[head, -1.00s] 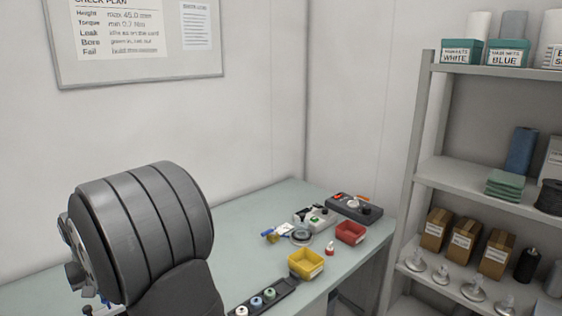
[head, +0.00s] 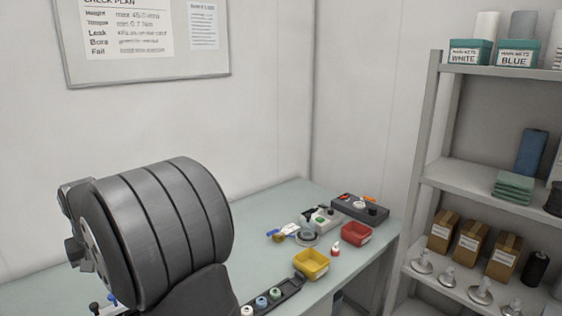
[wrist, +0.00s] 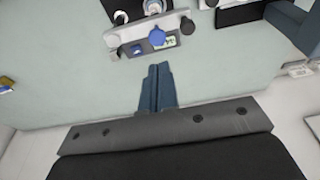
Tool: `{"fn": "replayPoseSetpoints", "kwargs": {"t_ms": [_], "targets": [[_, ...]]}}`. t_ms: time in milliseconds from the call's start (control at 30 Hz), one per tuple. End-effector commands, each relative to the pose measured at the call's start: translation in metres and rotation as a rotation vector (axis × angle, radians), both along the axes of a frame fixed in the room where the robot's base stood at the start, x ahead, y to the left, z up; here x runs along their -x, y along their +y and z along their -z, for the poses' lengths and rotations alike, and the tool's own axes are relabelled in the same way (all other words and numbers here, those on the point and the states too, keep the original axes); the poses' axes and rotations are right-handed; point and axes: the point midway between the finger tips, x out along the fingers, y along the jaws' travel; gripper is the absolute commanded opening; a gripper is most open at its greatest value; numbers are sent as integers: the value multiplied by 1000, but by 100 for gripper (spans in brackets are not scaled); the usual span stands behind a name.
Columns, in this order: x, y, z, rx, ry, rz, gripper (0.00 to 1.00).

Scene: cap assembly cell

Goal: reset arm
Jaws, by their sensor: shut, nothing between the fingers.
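My gripper (wrist: 157,84) shows in the wrist view with its two blue-grey fingers pressed together and nothing between them. It is above the pale green table (wrist: 95,90), apart from the things on it. In the head view my large grey arm housing fills the lower left, and the gripper's fingers are not visible there.
In the head view a yellow bin (head: 311,264), a red bin (head: 356,233), a dark device (head: 360,208) and a strip of caps (head: 274,294) are on the table. A shelf rack (head: 430,150) stands at right. A grey fixture (wrist: 150,35) shows in the wrist view.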

Motion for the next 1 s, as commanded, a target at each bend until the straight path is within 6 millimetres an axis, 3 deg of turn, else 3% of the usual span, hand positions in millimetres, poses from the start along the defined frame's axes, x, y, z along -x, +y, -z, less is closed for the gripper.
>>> {"fn": "replayPoseSetpoints", "kwargs": {"t_ms": [367,733,1000], "targets": [[0,0,0,1,1,0,0],[0,0,44,2,2,0,0],[0,0,57,1,1,0,0]]}}
